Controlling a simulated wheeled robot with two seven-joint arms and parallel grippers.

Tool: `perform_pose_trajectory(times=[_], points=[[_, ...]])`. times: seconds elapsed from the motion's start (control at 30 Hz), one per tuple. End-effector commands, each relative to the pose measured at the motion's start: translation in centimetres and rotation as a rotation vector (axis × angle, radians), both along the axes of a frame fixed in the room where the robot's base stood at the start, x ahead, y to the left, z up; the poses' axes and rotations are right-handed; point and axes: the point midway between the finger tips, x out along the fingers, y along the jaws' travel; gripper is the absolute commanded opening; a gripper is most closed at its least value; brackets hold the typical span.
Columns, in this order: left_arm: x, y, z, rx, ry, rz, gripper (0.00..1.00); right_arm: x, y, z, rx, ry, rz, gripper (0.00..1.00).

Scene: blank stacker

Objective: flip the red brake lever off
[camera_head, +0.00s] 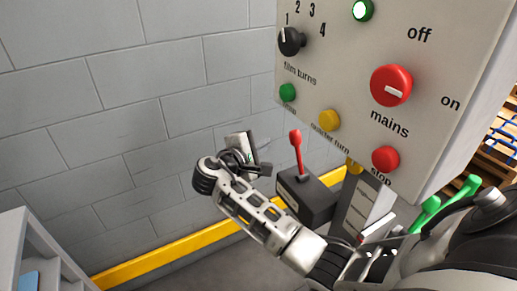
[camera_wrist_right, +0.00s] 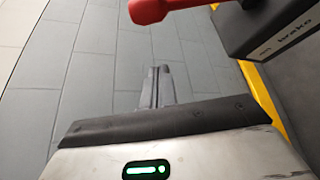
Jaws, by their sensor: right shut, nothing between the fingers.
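The red brake lever (camera_head: 297,152) stands nearly upright on a dark grey box (camera_head: 308,199) in the head view. In the right wrist view the red lever's knob (camera_wrist_right: 150,10) shows at the top edge, and the box (camera_wrist_right: 275,30) carries a label reading "brake". My right gripper (camera_head: 258,153) is just left of the lever in the head view, apart from it. In the right wrist view its fingers (camera_wrist_right: 156,87) are together with nothing between them, below the lever in the picture. My left gripper is not in view.
A grey control panel (camera_head: 345,60) with a red mains knob (camera_head: 391,86) and several buttons hangs above and right of the lever. A yellow rail (camera_head: 170,250) runs along the wall base. Green handles (camera_head: 425,212) are at the right. Open space lies left of my gripper.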

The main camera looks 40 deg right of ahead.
Motion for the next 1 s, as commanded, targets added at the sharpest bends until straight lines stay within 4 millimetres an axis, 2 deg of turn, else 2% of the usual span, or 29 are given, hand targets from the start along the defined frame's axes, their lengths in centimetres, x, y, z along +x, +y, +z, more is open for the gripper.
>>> perform_pose_trajectory(times=[0.1, 0.27, 0.33, 0.53, 0.7, 1.0], points=[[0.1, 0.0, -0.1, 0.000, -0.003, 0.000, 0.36, 0.8, -2.5, -0.6, -0.003, 0.000, -0.003, 0.00], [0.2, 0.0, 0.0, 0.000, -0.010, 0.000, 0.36, 1.7, -5.2, -1.3, -0.002, 0.000, -0.004, 0.00], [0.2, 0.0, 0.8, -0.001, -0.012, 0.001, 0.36, 0.6, -5.0, -0.4, 0.000, -0.001, 0.001, 0.00], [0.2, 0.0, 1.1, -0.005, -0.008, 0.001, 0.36, -1.4, -5.0, 0.5, 0.001, 0.000, 0.002, 0.00], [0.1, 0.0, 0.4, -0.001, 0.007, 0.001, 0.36, -1.9, -5.1, 0.7, 0.002, -0.001, 0.001, 0.00], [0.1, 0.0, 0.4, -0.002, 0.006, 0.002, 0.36, -1.9, -5.0, 0.7, 0.001, -0.001, 0.002, 0.00]])
